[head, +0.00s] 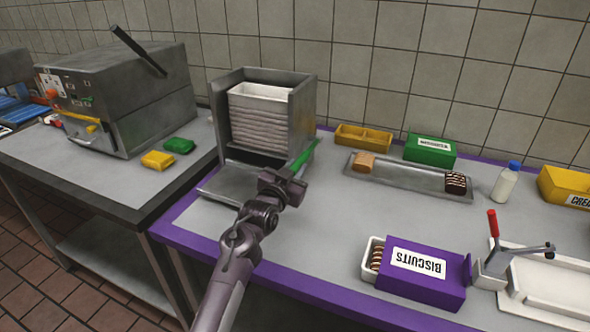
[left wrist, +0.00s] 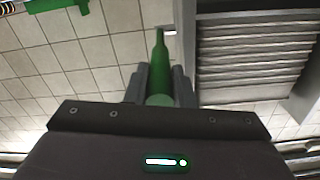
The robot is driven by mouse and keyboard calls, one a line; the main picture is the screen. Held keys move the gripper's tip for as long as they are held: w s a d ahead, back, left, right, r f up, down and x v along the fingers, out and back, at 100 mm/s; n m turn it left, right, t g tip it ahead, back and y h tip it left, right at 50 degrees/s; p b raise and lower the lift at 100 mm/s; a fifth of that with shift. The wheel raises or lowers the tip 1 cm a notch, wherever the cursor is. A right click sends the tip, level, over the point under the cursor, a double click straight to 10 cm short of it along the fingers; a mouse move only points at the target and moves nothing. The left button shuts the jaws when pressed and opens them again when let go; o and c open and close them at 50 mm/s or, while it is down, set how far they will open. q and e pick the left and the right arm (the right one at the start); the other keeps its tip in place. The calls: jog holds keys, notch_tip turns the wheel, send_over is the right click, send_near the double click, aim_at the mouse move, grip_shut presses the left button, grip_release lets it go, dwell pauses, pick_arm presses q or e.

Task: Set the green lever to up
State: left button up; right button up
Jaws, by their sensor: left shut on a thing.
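The green lever (head: 304,154) is on the right side of a grey metal dispenser (head: 303,110) holding a stack of white trays. It slants up to the right in the head view. My left gripper (head: 291,172) is shut on the green lever, near its lower visible part. In the left wrist view the lever (left wrist: 160,55) lies between the two fingers, its far end past the fingertips. The gripper hides part of the lever. My right gripper is in neither view.
A purple biscuits box (head: 425,287) and a red-handled device (head: 494,232) stand at the right. A long metal tray (head: 410,178) holds two food pieces behind them. A grey machine (head: 125,95) stands on the left table. Bare counter lies right of my left gripper.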

aim_at(301, 158)
pick_arm(q)
grip_shut()
jog(key=shift+r+p, duration=0.4)
jog(key=shift+p, duration=0.2)
jog(key=r+g+p, duration=0.1)
jog(key=r+p, duration=0.1)
jog(key=p, duration=0.3)
jog(key=w+r+g+y+p, duration=0.1)
jog(key=r+g+p, duration=0.1)
jog(key=p, duration=0.3)
jog(key=w+r+g+p, duration=0.1)
jog(key=r+g+p, duration=0.1)
jog(key=r+p, duration=0.2)
jog(key=shift+w+d+r+y+p, duration=0.2)
jog(key=shift+d+r+y+p, duration=0.05)
jog(key=shift+d+y+p, duration=0.2)
jog(key=shift+w+d+r+g+p, duration=0.1)
jog(key=shift+w+r+g+p, duration=0.5)
jog(key=shift+g+p, duration=0.25)
jog(key=o, duration=0.9)
grip_release()
jog(key=shift+d+y, duration=0.1)
jog(key=shift+y, duration=0.15)
jog(key=shift+r, duration=0.15)
